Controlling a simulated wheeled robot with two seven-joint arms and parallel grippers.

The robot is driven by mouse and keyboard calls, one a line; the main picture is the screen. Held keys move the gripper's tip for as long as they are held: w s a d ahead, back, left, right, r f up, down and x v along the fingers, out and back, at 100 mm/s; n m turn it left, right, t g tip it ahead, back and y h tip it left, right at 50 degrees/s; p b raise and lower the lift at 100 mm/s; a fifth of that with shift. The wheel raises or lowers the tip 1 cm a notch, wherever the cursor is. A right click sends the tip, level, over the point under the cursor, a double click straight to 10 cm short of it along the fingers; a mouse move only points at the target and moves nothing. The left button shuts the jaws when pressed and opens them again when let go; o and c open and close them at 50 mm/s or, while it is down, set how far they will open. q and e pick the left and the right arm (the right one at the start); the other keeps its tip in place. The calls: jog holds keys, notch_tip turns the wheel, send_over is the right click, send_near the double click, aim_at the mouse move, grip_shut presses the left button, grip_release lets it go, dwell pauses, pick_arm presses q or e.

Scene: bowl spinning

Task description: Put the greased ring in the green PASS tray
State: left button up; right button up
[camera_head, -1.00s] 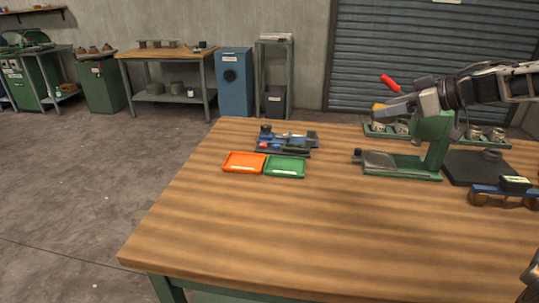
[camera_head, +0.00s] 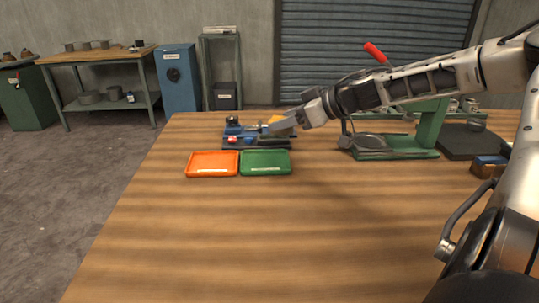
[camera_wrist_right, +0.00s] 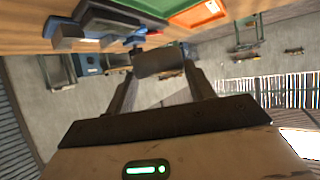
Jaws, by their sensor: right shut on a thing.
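My right gripper (camera_head: 284,125) reaches in from the right, above the blue fixture behind the trays. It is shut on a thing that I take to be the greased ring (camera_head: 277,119). In the head view only a small yellow-orange patch of it shows beside the fingers. In the right wrist view it is a dark grey shape (camera_wrist_right: 160,63) between the fingertips; its hole is not visible. The green PASS tray (camera_head: 265,159) lies in front of the gripper and looks empty. It also shows in the right wrist view (camera_wrist_right: 150,7). My left gripper is not in view.
An orange tray (camera_head: 213,162) sits directly left of the green one. The blue fixture (camera_head: 233,129) with a red knob stands just behind both trays. A green press (camera_head: 430,128) with a red handle stands to the right. The front of the wooden table (camera_head: 250,235) is clear.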

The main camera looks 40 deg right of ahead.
jog(key=b, duration=0.1)
send_over(271, 165)
jog(key=f, duration=0.4)
jog(key=shift+s+d+f, duration=0.1)
jog(key=shift+d+f, duration=0.25)
jog(key=shift+f, duration=0.05)
jog(key=shift+a+f+b, duration=0.35)
jog(key=shift+b, duration=0.05)
jog(key=shift+w+f+b, duration=0.2)
jog(key=shift+f+b, duration=0.2)
jog(key=shift+f, duration=1.1)
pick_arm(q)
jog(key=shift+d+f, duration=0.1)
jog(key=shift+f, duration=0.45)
pick_arm(e)
jog(key=o, duration=1.2)
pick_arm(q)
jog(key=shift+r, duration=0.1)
pick_arm(e)
jog(key=shift+r, duration=0.1)
